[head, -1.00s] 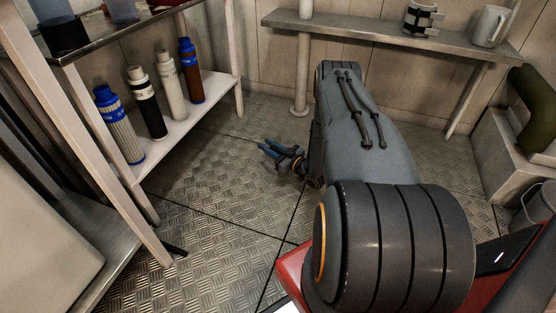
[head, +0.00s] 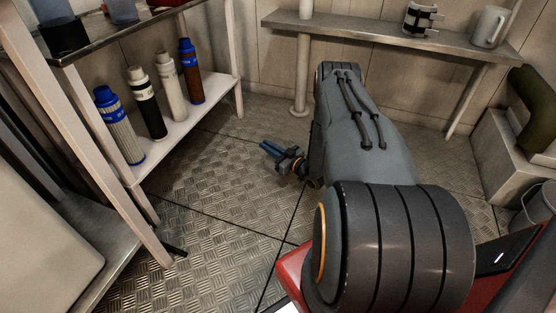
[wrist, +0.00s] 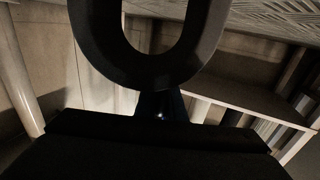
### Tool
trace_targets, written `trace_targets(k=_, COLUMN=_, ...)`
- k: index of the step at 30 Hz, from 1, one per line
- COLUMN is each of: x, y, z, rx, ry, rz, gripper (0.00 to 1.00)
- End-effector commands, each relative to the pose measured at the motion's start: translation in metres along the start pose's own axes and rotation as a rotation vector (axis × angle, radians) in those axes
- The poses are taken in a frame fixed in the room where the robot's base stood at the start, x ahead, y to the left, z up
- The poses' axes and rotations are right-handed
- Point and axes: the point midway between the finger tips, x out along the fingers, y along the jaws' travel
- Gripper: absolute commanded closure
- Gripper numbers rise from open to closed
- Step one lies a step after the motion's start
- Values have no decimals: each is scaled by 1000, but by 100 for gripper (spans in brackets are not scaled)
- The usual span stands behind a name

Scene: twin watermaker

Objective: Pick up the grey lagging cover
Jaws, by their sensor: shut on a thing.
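My gripper (head: 268,148) shows in the head view left of my arm, above the floor, with its blue fingers close together. In the wrist view a dark ring-shaped thing (wrist: 88,48) with a long opening fills the upper middle, directly in front of the jaws. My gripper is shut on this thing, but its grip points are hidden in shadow. Its colour reads almost black, so I cannot tell surely whether it is the grey lagging cover. In the head view it cannot be made out at the fingers. A grey banded sleeve with dark clasps (head: 420,18) stands on the back bench.
A white shelf rack (head: 190,127) with several filter bottles stands at left. The back bench (head: 370,35) also holds a grey jug (head: 490,26). A dark green bent piece (head: 536,112) sits on a block at right. Open tread-plate floor (head: 215,185) lies between rack and arm.

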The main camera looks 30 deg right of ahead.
Motion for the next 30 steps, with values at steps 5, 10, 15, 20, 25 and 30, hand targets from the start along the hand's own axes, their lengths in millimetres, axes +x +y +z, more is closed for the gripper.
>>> trace_targets(k=5, x=0, y=1, z=0, rx=0, ry=-1, rz=2, gripper=100)
trace_targets(k=10, x=0, y=1, z=0, rx=0, ry=-1, rz=2, gripper=100)
trace_targets(k=15, x=0, y=0, z=0, rx=0, ry=-1, rz=2, gripper=100)
trace_targets(k=20, x=0, y=1, z=0, rx=0, ry=0, rz=1, gripper=100)
trace_targets(k=25, x=0, y=0, z=-6, rx=-1, ry=0, rz=1, gripper=100)
trace_targets(k=30, x=0, y=0, z=-31, rx=-2, ry=1, rz=-1, gripper=100)
